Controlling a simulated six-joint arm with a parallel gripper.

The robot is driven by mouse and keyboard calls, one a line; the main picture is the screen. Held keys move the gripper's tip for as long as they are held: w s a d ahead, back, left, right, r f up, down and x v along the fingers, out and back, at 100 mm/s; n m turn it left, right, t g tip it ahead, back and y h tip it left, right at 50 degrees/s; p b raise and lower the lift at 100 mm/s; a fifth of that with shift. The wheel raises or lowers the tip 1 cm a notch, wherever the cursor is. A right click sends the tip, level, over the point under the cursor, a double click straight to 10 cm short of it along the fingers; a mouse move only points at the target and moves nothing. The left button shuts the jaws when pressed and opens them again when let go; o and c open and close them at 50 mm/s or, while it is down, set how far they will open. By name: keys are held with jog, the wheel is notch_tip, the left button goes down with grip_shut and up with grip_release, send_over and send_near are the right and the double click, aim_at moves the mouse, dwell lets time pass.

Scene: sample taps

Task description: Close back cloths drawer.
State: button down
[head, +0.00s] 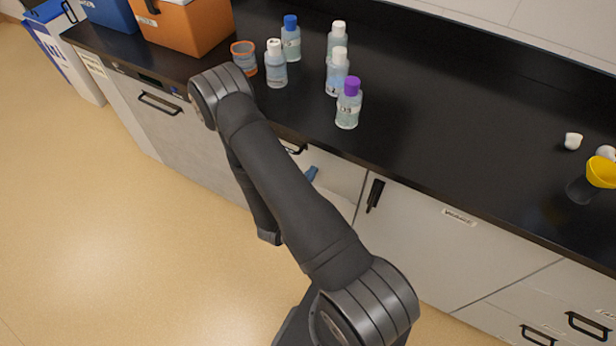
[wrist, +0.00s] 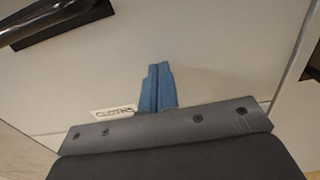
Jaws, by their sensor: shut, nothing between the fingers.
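The cloths drawer shows as a pale front panel (wrist: 225,55) filling most of the wrist view, with a white label (wrist: 113,112) reading "CLOTHS". A dark bar handle (wrist: 75,22) crosses the upper left of that view. My gripper (wrist: 157,70) has blue fingers shut together and empty, in front of the panel beside the label. Contact is unclear. Its blue tip also shows in the head view (head: 310,174).
The black counter (head: 440,110) above holds several capped bottles (head: 348,103), an orange-rimmed jar (head: 244,58) and an orange cooler box (head: 188,22). A labelled cabinet door (head: 440,240) with a dark handle (head: 375,194) is to the right. The floor (head: 110,240) at left is clear.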

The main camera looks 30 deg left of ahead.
jog(key=shift+w+a+r, duration=0.1)
jog(key=shift+w+r, duration=0.05)
jog(key=shift+w, duration=0.05)
jog(key=s, duration=1.4)
jog(key=shift+s, duration=0.25)
jog(key=shift+w, duration=0.15)
jog(key=w, duration=1.3)
jog(key=shift+w, duration=0.2)
